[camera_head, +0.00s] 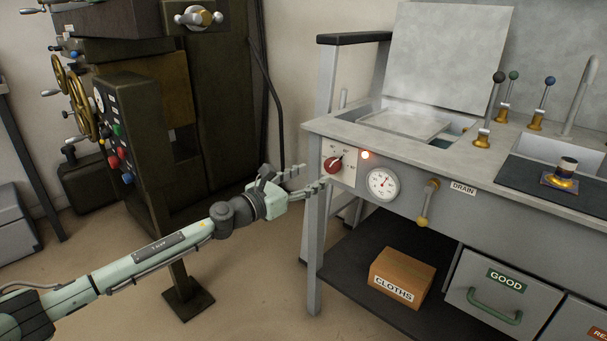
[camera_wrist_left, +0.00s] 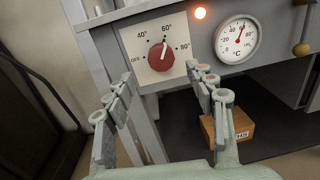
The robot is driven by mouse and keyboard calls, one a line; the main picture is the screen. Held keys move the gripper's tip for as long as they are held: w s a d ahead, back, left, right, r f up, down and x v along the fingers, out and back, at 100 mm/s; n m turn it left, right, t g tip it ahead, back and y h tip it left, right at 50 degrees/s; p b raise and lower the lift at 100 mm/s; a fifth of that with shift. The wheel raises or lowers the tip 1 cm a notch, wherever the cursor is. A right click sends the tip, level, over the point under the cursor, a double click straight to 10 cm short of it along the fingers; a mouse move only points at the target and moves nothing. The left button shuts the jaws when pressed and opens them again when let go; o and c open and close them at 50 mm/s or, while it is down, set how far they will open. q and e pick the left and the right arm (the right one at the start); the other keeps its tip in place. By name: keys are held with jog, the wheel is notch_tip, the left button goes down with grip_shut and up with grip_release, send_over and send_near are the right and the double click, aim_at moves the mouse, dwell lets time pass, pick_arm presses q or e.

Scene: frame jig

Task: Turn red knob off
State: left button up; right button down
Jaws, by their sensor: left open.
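The red knob (camera_head: 333,166) sits on a white dial plate on the front of the grey sink bench. In the left wrist view the red knob (camera_wrist_left: 160,55) shows a white pointer aimed up near the 60° mark; the plate reads OFF, 40°, 60° and 80°. An orange lamp (camera_head: 365,155) glows beside the plate. My left gripper (camera_head: 309,177) is open and empty, just short of the knob and slightly below it. In the left wrist view its two fingers (camera_wrist_left: 160,105) stand apart, with the knob beyond and above the gap. My right gripper is not in view.
A temperature gauge (camera_head: 382,184) and a brass-ended lever (camera_head: 427,203) are on the bench front right of the knob. A bench leg (camera_head: 314,250) stands below the knob. A cloths box (camera_head: 401,278) sits on the lower shelf. A dark machine (camera_head: 140,130) stands at left.

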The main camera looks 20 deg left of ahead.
aim_at(329, 167)
pick_arm(q)
jog(key=x, duration=0.7)
jog(key=shift+d, duration=0.1)
jog(key=shift+w+d, duration=0.15)
jog(key=shift+w, duration=0.3)
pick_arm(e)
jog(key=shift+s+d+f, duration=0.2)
pick_arm(q)
jog(key=shift+c, duration=0.3)
jog(key=c, duration=1.1)
